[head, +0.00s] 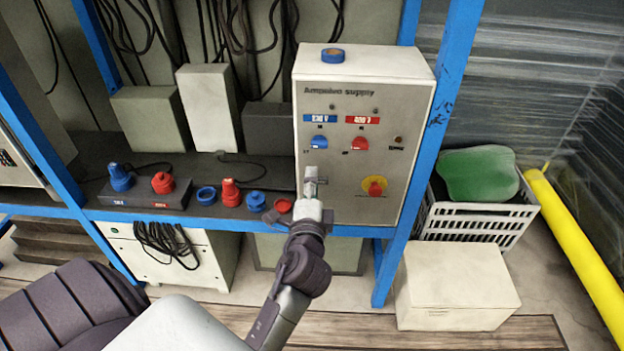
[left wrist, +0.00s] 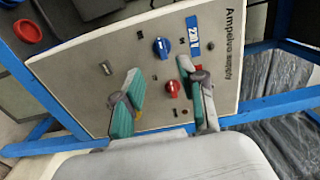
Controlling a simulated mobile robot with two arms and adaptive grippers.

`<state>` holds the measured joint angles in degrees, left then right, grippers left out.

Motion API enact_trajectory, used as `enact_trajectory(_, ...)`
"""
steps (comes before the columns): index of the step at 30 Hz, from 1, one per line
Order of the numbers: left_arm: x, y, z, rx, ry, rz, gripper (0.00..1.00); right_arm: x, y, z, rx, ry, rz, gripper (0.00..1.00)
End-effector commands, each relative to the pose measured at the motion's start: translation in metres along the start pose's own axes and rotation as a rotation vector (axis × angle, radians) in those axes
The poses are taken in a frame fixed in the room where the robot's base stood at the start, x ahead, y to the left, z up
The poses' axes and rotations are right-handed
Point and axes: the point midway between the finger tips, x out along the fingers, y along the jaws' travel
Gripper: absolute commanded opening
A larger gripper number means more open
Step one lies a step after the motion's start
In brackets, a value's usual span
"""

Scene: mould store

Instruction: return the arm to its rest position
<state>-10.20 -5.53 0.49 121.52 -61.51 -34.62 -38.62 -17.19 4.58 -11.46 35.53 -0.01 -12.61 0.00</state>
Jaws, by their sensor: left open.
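My left arm reaches up from the bottom of the head view. My left gripper (head: 311,183) is in front of the lower left part of a grey control box (head: 410,120). In the left wrist view the two green-padded fingers of the left gripper (left wrist: 158,96) stand apart with nothing between them. The box front (left wrist: 110,75) lies beyond them, with a blue knob (left wrist: 162,47) and a red knob (left wrist: 172,88) showing between the fingers. I cannot tell whether the fingertips touch the panel. My right gripper is not in view.
A blue frame (head: 440,90) surrounds the box. Red and blue connectors (head: 230,192) stand on the shelf to its left. A white crate (head: 470,222) with a green item (head: 478,173), a pale box (head: 455,285) and a yellow pole (head: 575,250) are at right.

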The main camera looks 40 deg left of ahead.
Motion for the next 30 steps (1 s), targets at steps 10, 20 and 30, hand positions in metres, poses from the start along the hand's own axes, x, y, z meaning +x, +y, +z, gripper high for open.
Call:
enact_trajectory(10,0.000,0.000,0.000,0.000,0.000,0.000,0.41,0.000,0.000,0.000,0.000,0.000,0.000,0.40)
enact_trajectory(20,-0.005,0.119,-0.037,-0.090,0.119,0.243,0.41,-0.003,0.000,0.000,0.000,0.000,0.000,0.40)
enact_trajectory(30,-0.104,0.359,-0.044,-0.335,0.140,0.796,0.41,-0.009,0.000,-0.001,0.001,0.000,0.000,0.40)
